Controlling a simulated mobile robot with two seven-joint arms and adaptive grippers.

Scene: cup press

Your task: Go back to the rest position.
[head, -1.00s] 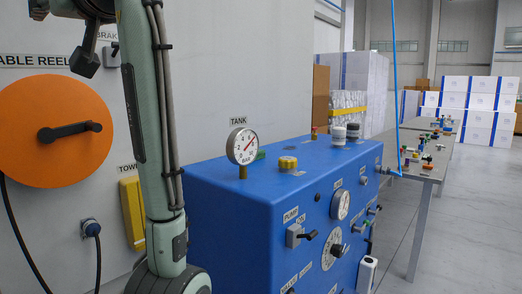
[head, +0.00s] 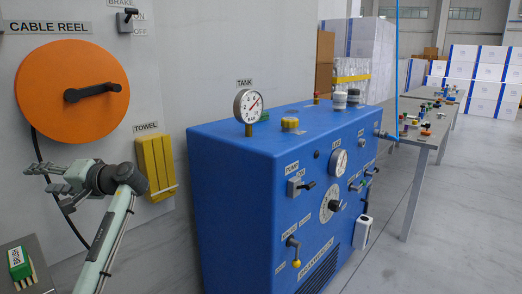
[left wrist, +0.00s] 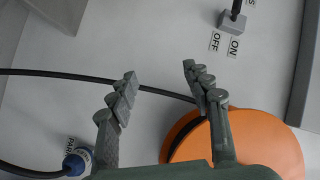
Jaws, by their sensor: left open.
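My left arm comes in at the lower left of the head view. Its left gripper (head: 45,180) points left, below the orange cable reel (head: 71,93) and left of the yellow towel (head: 156,167). Its fingers are apart with nothing between them. In the left wrist view the left gripper (left wrist: 160,72) also shows open and empty, with the cable reel (left wrist: 255,145) partly hidden behind the right finger. My right gripper is not in view.
A blue machine (head: 240,180) with a tank gauge (head: 248,105), levers and dials stands in the middle. A grey table (head: 430,140) with small parts is behind it. A black cable (left wrist: 60,73) crosses behind the fingers.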

